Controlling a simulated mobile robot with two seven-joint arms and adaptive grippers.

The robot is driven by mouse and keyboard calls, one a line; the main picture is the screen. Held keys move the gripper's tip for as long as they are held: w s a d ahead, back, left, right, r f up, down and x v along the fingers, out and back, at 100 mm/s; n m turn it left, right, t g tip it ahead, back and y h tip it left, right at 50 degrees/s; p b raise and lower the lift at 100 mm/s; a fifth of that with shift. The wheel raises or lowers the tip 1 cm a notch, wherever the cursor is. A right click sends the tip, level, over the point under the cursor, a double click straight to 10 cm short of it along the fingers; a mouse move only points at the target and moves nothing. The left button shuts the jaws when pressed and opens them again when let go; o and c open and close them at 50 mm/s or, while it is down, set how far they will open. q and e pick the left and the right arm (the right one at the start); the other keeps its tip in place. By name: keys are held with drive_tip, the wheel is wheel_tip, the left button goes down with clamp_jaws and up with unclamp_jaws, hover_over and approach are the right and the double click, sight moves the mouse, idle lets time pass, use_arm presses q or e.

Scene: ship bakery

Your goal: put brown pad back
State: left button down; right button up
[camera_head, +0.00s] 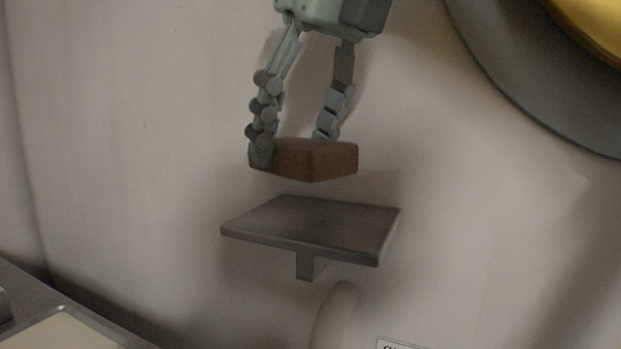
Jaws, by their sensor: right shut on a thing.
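The brown pad (313,162) is a flat reddish-brown block. My right gripper (293,148) comes down from the top and is shut on it, one finger at its left end and the other behind it towards the right. The pad is held above a small dark grey shelf (312,228) on the pale wall, with a visible gap between them. The shelf's top is bare and has a short bracket under it. My left gripper is not in view.
A large round grey frame with a yellow inside (560,90) is on the wall at the upper right. A curved pale pipe-like shape (334,318) is below the shelf. A metal counter with a tray (60,330) is at the lower left. A label (398,345) is partly cut off at the bottom.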

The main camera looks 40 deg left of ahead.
sight(310, 217)
drive_tip(key=shift+w+d+f, duration=0.2)
drive_tip(key=shift+w+f, duration=0.25)
drive_tip(key=shift+w, duration=0.35)
wheel_tip(310, 217, down, 3)
drive_tip(key=shift+f, duration=0.65)
drive_tip(key=o, duration=1)
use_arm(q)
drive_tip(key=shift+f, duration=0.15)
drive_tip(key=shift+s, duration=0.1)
